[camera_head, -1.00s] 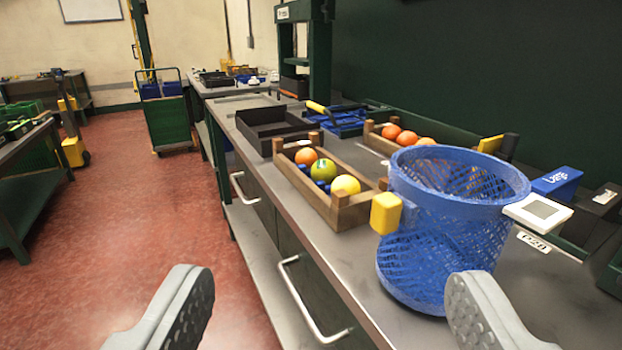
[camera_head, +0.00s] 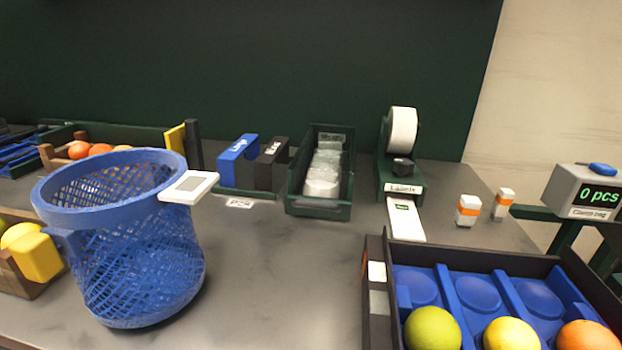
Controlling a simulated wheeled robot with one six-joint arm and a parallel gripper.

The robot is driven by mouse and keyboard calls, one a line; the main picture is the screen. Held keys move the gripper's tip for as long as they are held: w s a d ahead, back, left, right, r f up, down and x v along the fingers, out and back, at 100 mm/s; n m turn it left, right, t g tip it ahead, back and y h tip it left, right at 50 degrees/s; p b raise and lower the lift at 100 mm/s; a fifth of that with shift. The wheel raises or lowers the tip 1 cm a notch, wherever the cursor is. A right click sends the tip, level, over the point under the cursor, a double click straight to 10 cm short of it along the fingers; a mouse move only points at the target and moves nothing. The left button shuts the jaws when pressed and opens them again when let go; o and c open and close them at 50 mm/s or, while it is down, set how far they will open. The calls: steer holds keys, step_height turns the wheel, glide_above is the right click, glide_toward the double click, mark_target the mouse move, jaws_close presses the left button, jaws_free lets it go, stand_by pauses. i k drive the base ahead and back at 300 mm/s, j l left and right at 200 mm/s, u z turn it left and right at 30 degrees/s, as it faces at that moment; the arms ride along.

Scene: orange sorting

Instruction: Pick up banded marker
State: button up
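Two small white blocks with an orange band stand upright at the back right of the bench. The nearer banded marker (camera_head: 468,210) is left of the farther banded marker (camera_head: 503,204), with a small gap between them. Both stand behind the black tray and right of the label dispenser. I cannot tell from the view which one the task names. My gripper is out of view in the present frame.
A blue mesh basket (camera_head: 135,250) stands at left. A black-walled tray (camera_head: 375,300) with blue compartments and fruit fills the front right. A green bin (camera_head: 320,208), label dispenser (camera_head: 399,185) and counter display (camera_head: 583,195) stand behind. The middle bench is clear.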

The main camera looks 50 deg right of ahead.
mark_target(504, 196)
steer(key=z, duration=2.25)
